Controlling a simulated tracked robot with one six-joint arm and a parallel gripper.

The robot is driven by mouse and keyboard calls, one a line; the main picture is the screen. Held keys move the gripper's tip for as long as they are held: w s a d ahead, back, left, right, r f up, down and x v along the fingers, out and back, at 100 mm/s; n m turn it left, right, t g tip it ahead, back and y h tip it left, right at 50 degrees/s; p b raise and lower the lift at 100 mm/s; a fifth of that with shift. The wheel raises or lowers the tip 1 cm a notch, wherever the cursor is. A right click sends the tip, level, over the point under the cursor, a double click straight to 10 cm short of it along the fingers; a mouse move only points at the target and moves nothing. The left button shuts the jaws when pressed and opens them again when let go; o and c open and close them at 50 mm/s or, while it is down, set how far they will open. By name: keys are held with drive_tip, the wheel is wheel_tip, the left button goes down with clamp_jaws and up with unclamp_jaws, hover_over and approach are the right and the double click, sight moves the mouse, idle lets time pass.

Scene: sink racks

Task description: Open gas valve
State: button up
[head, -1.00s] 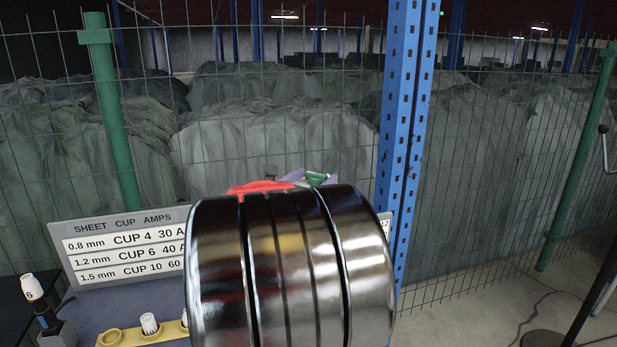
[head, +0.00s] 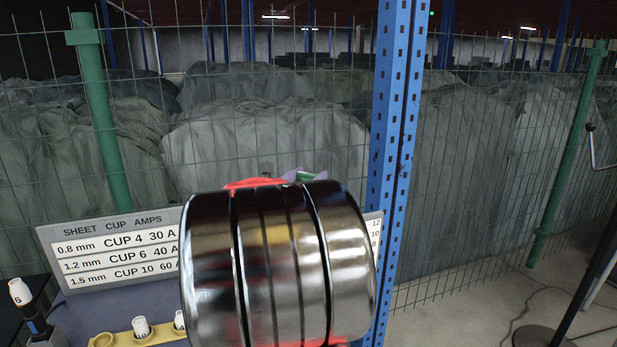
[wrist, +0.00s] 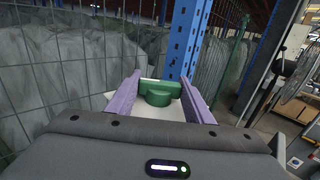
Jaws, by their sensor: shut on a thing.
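My gripper (wrist: 161,77) has two purple fingers, one on each side of a green part (wrist: 160,92) with a rounded hub in the wrist view. The fingers are shut on this green part, which looks like the gas valve's handle. A pale surface (wrist: 150,109) lies below it. In the head view my shiny metal arm covers most of the gripper; only a bit of purple finger and green (head: 305,175) shows above it. A red part (head: 252,183) shows beside them, mostly hidden; I cannot tell what it belongs to.
A sign (head: 110,248) with cup sizes and amps stands at the left. A yellow holder (head: 125,340) carries white cups, and a white-tipped torch (head: 30,307) stands at far left. A blue post (head: 393,130) and a wire fence stand behind.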

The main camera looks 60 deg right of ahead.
drive_tip(key=shift+d, duration=0.1)
drive_tip(key=shift+c, duration=0.7)
drive_tip(key=shift+w+f+m+g, duration=0.15)
drive_tip(key=shift+m+g, duration=0.45)
drive_tip(key=shift+g, duration=0.3)
drive_tip(key=m+g+y, duration=0.1)
drive_tip(key=m+g, duration=0.1)
drive_tip(key=g, duration=0.1)
drive_tip(key=m+g+y, duration=0.1)
drive_tip(key=m+g, duration=0.1)
drive_tip(key=g, duration=0.2)
drive_tip(key=shift+m, duration=0.3)
drive_tip(key=m+g+y, duration=0.4)
drive_tip(key=shift+g, duration=0.4)
drive_tip(key=shift+m+g+y, duration=1.4)
drive_tip(key=shift+m+y, duration=0.3)
drive_tip(key=shift+y, duration=0.9)
drive_tip(key=o, duration=1.1)
drive_tip(key=shift+c, duration=0.2)
